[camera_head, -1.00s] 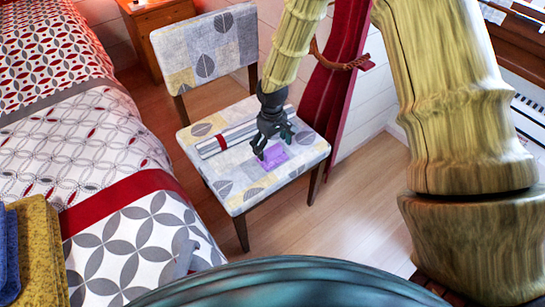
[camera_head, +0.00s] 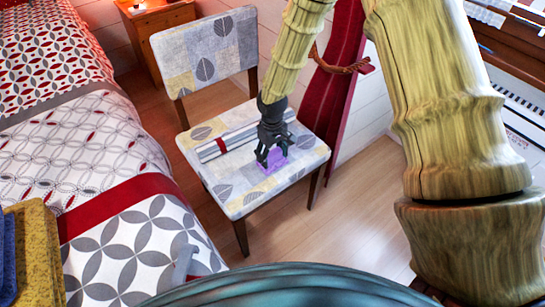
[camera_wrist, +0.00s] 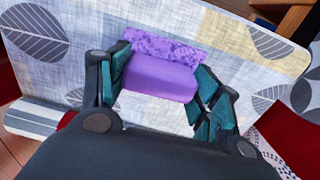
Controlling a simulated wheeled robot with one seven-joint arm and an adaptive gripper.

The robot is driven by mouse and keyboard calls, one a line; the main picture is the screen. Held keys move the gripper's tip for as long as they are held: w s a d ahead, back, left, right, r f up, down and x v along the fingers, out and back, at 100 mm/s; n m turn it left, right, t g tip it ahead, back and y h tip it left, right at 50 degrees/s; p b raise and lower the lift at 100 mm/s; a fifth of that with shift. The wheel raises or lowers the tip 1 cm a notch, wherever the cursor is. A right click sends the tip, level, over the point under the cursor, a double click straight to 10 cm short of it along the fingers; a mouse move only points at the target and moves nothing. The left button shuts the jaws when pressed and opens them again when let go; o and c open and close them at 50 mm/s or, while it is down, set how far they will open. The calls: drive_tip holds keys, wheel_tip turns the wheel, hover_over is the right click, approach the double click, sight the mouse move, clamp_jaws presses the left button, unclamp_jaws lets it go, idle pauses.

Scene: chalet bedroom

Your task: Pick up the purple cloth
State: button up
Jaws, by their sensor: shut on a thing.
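The purple cloth (camera_head: 271,162) lies on the patterned seat of the chair (camera_head: 236,184), toward its front right. In the wrist view the cloth (camera_wrist: 160,78) sits between the two fingers, its far edge a mottled darker purple. My gripper (camera_head: 272,158) is down at the seat, pointing downward over the cloth. In the wrist view my gripper (camera_wrist: 160,88) has a finger on each side of the cloth, shut on it. The fingers hide part of the cloth in the head view. The cloth still appears to be at seat level.
A rolled striped item with a red band (camera_head: 222,145) lies on the seat behind and left of my gripper. The chair backrest (camera_head: 205,50) rises behind. A bed (camera_head: 100,170) stands at left, a red curtain (camera_head: 335,95) at right. Floor at front right is clear.

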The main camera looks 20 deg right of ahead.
drive_tip(key=shift+r, duration=0.55)
wheel_tip(320, 180, up, 2)
drive_tip(key=shift+r+p, duration=0.25)
drive_tip(key=shift+p, duration=0.3)
drive_tip(key=s+a+r+p, duration=0.1)
drive_tip(key=s+a, duration=0.4)
drive_tip(key=s, duration=0.9)
wheel_tip(320, 180, up, 13)
drive_tip(key=m+p, duration=0.1)
drive_tip(key=m, duration=0.3)
hover_over(272, 152)
drive_tip(key=s+a, duration=0.2)
drive_tip(key=s, duration=0.2)
drive_tip(key=shift+w+d+r+p, duration=0.1)
drive_tip(key=shift+d+r+p, duration=0.1)
drive_tip(key=shift+p, duration=0.6)
drive_tip(key=shift+p, duration=0.4)
drive_tip(key=s+r+p, duration=0.1)
drive_tip(key=r+p, duration=0.1)
drive_tip(key=p, duration=0.5)
drive_tip(key=s+r+p, duration=0.2)
drive_tip(key=p, duration=0.6)
drive_tip(key=shift+p, duration=0.3)
